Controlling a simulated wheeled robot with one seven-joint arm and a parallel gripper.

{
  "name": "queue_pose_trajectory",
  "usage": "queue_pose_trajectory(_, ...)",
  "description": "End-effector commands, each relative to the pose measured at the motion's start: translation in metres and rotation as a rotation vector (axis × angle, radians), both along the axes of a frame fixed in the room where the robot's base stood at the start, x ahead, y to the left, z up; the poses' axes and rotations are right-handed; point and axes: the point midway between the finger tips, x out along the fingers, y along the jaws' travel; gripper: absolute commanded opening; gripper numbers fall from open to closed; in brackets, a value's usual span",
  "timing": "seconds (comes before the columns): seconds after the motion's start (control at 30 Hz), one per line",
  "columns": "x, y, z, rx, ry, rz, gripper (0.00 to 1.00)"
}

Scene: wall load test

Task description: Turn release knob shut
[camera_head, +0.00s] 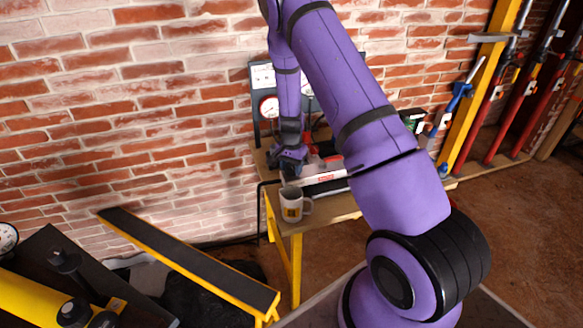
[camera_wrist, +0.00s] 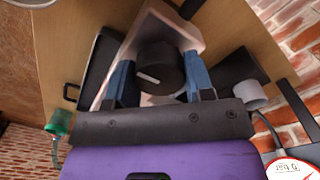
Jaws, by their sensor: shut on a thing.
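The release knob (camera_wrist: 160,68) is a round black knob with a white pointer line, on a pale housing (camera_wrist: 185,32) in the wrist view. My gripper (camera_wrist: 160,82) has its two blue fingers on either side of the knob, shut on it. In the head view my gripper (camera_head: 288,160) is at the wooden bench beside a red and white unit (camera_head: 322,175). The knob itself is hidden there behind my gripper.
A gauge panel (camera_head: 262,95) stands behind against the brick wall. A yellow-edged black beam (camera_head: 185,260) lies to the left.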

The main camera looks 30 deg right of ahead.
Motion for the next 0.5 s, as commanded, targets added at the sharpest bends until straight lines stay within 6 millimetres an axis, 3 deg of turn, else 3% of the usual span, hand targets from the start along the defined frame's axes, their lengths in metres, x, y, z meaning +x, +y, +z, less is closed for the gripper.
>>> queue_pose_trajectory(0.47,0.0007,0.0,0.0006,0.0,-0.001,-0.016,0.24)
queue_pose_trajectory(0.5,0.0007,0.0,0.0006,0.0,-0.001,-0.016,0.5)
